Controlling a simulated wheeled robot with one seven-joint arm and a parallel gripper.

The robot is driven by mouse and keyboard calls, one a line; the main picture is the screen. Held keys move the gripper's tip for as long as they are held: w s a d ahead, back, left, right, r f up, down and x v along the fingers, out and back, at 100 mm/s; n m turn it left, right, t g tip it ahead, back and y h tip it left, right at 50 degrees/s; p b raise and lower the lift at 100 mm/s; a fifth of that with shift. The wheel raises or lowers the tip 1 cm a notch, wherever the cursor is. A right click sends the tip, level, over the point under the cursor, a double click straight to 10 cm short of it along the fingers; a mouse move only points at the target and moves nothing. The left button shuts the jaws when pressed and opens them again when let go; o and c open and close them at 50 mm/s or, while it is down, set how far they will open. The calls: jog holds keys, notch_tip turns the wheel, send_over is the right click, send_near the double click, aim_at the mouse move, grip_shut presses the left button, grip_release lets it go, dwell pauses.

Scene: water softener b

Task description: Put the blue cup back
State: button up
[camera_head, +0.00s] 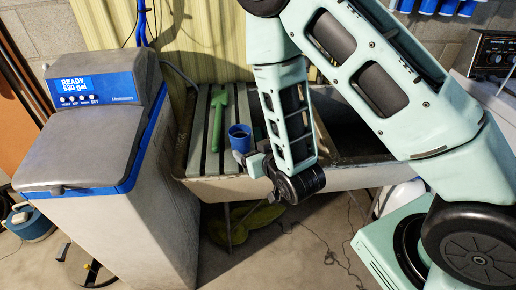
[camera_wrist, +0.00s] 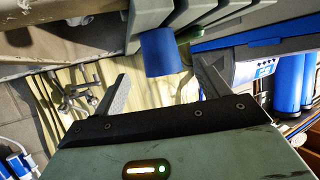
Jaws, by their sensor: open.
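The blue cup (camera_head: 240,138) stands upright on the grey slatted rack over the sink, near its front right edge. In the wrist view the cup (camera_wrist: 161,52) is beyond and between my two spread fingers. My gripper (camera_head: 258,161) is at the front edge of the sink, just to the right of and below the cup in the head view. In the wrist view my gripper (camera_wrist: 162,80) is open, with nothing held between the fingers. I cannot tell the exact gap to the cup. My arm hides part of the sink.
A green scoop-like tool (camera_head: 218,115) lies on the slatted rack (camera_head: 198,140) left of the cup. The water softener (camera_head: 100,130) stands at the left. The sink basin (camera_head: 350,130) is right of the rack. Several blue containers (camera_head: 427,5) are at the back right.

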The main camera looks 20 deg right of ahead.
jog(key=s+a+r+n+g+y+p, duration=0.2)
jog(key=s+a+r+n+g+p, duration=0.15)
jog(key=s+a+r+g, duration=0.6)
jog(key=s+d+r+n+g+h, duration=0.1)
jog(key=s+r+g, duration=0.1)
jog(key=s+r, duration=0.3)
jog(key=s+d+r+n+g+h, duration=0.1)
jog(key=s+r, duration=0.4)
jog(key=s, duration=0.5)
jog(key=shift+d+r+n+g+h+p, duration=0.35)
jog(key=shift+r+n+g, duration=0.1)
jog(key=shift+n, duration=0.3)
jog(key=shift+f, duration=0.1)
